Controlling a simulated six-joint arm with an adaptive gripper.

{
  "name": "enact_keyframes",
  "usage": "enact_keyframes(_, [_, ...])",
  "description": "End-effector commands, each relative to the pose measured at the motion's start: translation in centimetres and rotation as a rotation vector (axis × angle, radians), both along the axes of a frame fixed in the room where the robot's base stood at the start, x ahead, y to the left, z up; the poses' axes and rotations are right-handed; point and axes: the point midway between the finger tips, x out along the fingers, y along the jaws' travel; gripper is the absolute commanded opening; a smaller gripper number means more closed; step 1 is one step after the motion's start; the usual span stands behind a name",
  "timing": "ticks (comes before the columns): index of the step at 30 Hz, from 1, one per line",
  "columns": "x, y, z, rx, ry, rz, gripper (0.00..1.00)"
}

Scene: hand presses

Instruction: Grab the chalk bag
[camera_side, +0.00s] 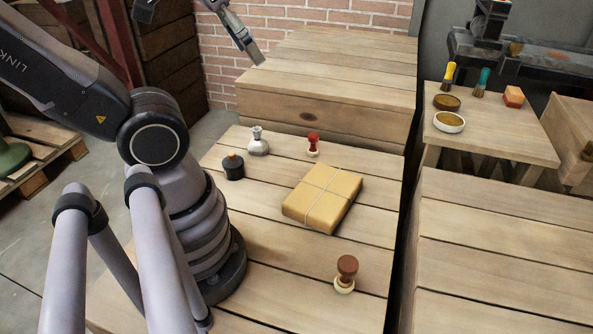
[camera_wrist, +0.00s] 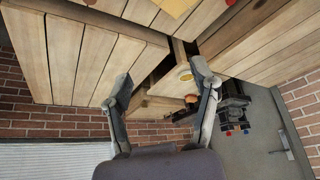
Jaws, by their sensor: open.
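The chalk bag is not visible in the wrist view.
A tied parcel (camera_side: 322,198) and a brown-handled stamp (camera_side: 346,273) lie nearer. The raised back bench (camera_side: 325,110) borders the table. A side table (camera_side: 500,140) holds brushes and bowls.

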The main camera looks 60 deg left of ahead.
Motion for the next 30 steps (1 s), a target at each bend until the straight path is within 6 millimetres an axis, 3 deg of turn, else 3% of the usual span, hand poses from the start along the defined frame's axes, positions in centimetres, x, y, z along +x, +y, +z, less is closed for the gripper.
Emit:
enact_keyframes(5, [1.6, 1.8, -1.0, 0.092, 0.157, -0.008, 0.61])
enact_keyframes(17, [8.4, 11.7, -7.0, 0.492, 0.883, -0.129, 0.61])
enact_keyframes(23, [11.5, 16.9, -12.0, 0.677, 1.237, -0.245, 0.61])
enact_keyframes(30, [14.1, 22.3, -20.0, 0.886, 1.607, -0.438, 0.61])
